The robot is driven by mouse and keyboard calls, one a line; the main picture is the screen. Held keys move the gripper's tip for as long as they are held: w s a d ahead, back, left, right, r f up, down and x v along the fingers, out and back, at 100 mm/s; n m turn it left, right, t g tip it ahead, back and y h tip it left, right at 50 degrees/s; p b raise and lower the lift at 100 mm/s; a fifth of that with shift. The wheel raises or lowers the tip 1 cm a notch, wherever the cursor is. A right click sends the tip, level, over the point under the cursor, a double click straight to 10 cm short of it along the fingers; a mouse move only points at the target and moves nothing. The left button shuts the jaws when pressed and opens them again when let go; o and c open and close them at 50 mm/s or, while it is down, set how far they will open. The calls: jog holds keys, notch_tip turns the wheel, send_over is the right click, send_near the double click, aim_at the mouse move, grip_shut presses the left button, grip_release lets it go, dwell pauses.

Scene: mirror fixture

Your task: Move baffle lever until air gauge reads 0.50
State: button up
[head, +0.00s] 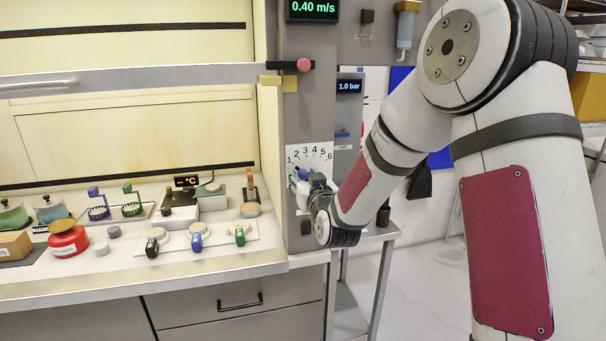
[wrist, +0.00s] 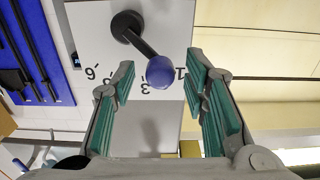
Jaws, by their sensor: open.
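The baffle lever is a black arm (wrist: 143,43) with a blue ball knob (wrist: 160,72), seen in the wrist view in front of a white numbered scale (wrist: 150,105). The knob appears near the 2 and 3 on the scale, with the 1 just to its right. My gripper (wrist: 162,63) is open, with green-padded fingers on either side of the knob and gaps on both sides. In the head view the scale (head: 318,152) shows 1 to 6, and my gripper largely covers the lever below it. The air gauge (head: 313,8) reads 0.40 m/s.
A 1.0 bar display (head: 349,86) is right of the post. A metal side table (head: 378,232) stands below my forearm.

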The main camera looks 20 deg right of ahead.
jog(key=shift+w, duration=0.75)
